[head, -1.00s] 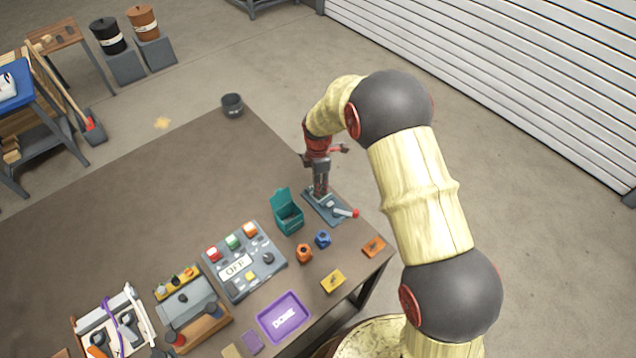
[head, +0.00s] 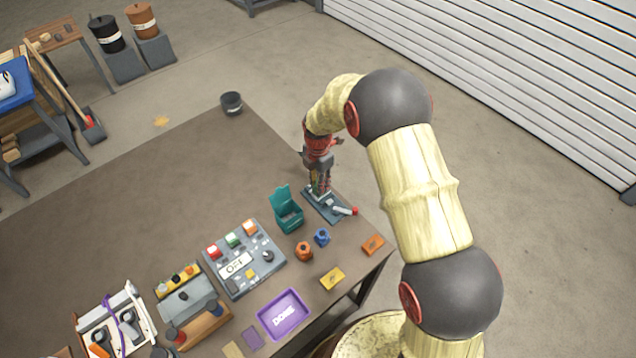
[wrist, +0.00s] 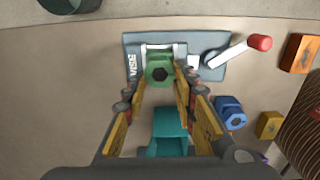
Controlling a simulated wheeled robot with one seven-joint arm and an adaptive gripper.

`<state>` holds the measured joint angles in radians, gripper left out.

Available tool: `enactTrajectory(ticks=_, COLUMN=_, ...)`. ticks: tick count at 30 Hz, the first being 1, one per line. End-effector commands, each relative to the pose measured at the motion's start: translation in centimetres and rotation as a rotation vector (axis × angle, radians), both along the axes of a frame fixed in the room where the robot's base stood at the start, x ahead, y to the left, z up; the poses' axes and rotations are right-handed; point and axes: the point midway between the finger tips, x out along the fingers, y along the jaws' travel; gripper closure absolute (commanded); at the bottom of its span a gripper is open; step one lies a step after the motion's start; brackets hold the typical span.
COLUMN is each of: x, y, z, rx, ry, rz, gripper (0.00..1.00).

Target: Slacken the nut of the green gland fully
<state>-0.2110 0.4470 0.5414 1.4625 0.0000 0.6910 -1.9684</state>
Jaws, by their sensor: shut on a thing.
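In the head view my gripper (head: 319,188) reaches down to the vise (head: 335,211) near the table's right edge. The fingers hide most of the gland there. How far the nut is threaded on cannot be told.
A teal box (wrist: 168,128) stands close beside the vise. The vise handle with a red knob (wrist: 260,42) sticks out to the right. A blue gland (wrist: 229,111), an orange gland (head: 304,251) and an orange block (head: 373,245) are nearby.

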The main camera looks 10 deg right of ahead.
Motion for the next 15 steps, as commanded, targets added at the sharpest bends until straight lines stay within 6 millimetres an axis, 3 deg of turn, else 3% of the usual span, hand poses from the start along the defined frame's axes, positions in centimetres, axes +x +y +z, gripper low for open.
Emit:
enactTrajectory(ticks=5, x=0.11, y=0.02, z=0.09, rx=0.0, ry=-0.002, rz=0.0, gripper=0.98)
enactTrajectory(ticks=6, x=0.11, y=0.02, z=0.1, rx=0.001, ry=-0.003, rz=0.0, gripper=0.72)
enactTrajectory(ticks=15, x=0.05, y=0.01, z=0.05, rx=0.0, ry=-0.001, rz=0.0, gripper=0.55)
